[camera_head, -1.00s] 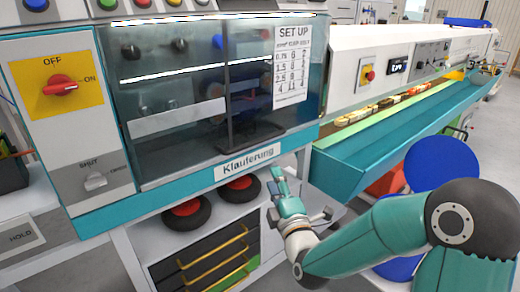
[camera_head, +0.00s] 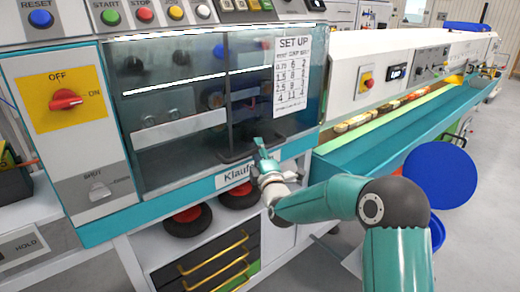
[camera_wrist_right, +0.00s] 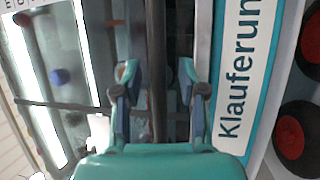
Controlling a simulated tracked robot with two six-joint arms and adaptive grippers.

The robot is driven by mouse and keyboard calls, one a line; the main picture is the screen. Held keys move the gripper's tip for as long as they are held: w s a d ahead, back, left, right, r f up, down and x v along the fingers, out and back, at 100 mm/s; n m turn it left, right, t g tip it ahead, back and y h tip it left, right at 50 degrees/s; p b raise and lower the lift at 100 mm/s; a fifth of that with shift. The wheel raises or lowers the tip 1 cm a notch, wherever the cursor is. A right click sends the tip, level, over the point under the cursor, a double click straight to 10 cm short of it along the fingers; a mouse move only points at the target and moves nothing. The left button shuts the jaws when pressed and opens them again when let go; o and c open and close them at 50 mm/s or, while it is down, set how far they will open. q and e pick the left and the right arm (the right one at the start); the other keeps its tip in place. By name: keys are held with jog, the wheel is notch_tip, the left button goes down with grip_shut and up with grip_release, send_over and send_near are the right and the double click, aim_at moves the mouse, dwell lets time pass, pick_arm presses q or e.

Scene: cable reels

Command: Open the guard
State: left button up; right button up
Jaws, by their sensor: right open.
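The guard (camera_head: 165,100) is a see-through panel on the front of the teal and white machine, and it appears shut. Its dark bar handle (camera_head: 234,156) runs along its lower edge. My right gripper (camera_head: 260,146) is at the lower right of the guard, by the handle and in front of the Klauferung label. In the right wrist view the open fingers (camera_wrist_right: 157,72) stand on either side of the dark bar (camera_wrist_right: 155,35). I cannot tell how deep the bar sits between them, and they are not closed on it. My left gripper is not in view.
A red OFF/ON knob (camera_head: 65,99) and a grey switch (camera_head: 98,190) are left of the guard. A set-up sheet (camera_head: 291,73) is on its right. A teal trough (camera_head: 390,135) extends right. Dark reels with red centres (camera_head: 187,220) sit below.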

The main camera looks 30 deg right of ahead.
jog(key=shift+w, duration=0.15)
grip_shut()
